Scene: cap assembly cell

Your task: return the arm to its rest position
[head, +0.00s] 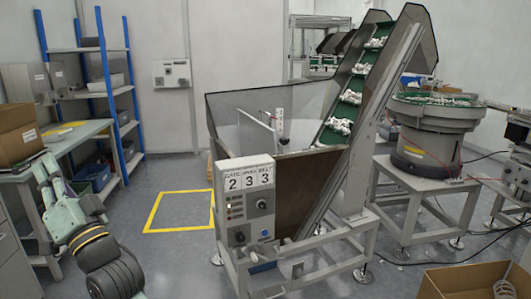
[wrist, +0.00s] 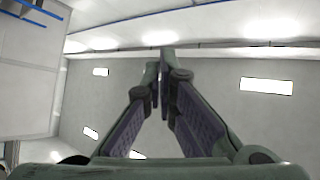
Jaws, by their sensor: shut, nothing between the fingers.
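My arm rises from the bottom left of the head view, with my gripper (head: 44,180) at its upper end in front of the workbench. In the wrist view my gripper (wrist: 160,66) points upward at the ceiling. Its two fingertips are together and nothing shows between them.
The hopper with control panel (head: 246,205), inclined conveyor (head: 350,97) and bowl feeder (head: 430,150) fill the middle and right. A yellow floor square (head: 180,230) is empty.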

